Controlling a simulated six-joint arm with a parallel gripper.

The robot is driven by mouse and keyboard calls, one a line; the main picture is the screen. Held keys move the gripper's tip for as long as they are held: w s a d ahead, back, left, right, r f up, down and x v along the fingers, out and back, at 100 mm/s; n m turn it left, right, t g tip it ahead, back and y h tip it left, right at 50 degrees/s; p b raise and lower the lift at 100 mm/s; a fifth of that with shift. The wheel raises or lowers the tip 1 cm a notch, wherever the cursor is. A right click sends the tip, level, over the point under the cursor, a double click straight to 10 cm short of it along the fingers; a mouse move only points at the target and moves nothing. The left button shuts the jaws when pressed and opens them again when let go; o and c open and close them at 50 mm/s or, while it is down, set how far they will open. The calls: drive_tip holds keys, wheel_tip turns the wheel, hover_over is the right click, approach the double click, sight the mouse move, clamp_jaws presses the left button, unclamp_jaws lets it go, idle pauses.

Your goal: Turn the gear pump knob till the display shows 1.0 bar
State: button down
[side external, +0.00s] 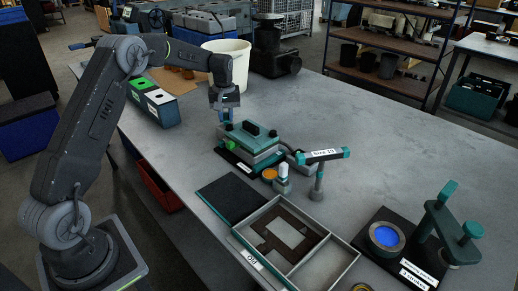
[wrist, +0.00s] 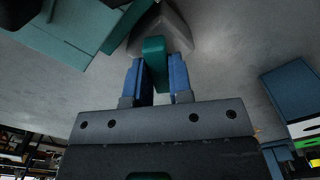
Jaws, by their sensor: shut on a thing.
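My gripper (side external: 224,108) points down at the far left side of the teal and grey unit on the bench. In the wrist view its two blue fingers (wrist: 157,80) are closed on the sides of an upright teal bar, which looks like the knob (wrist: 154,58). A grey block (wrist: 172,28) lies just behind the bar. In the side view the gripper mostly hides the knob. The teal and grey unit (side external: 252,146) has a black handle on top and a label in front. No pressure reading is legible in either view.
A black mat (side external: 232,199) and a compartment tray (side external: 282,262) lie in front. A teal-headed tool (side external: 322,155) stands right of the unit. A white bucket (side external: 236,56) stands behind. The bench's right middle is clear.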

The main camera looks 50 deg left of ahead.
drive_tip(key=m, duration=0.3)
drive_tip(key=shift+m, duration=0.3)
drive_tip(key=m, duration=0.2)
drive_tip(key=shift+m, duration=0.4)
drive_tip(key=c, duration=1)
unclamp_jaws()
drive_tip(key=shift+c, duration=0.2)
drive_tip(key=shift+r, duration=2.75)
drive_tip(key=shift+r, duration=2.05)
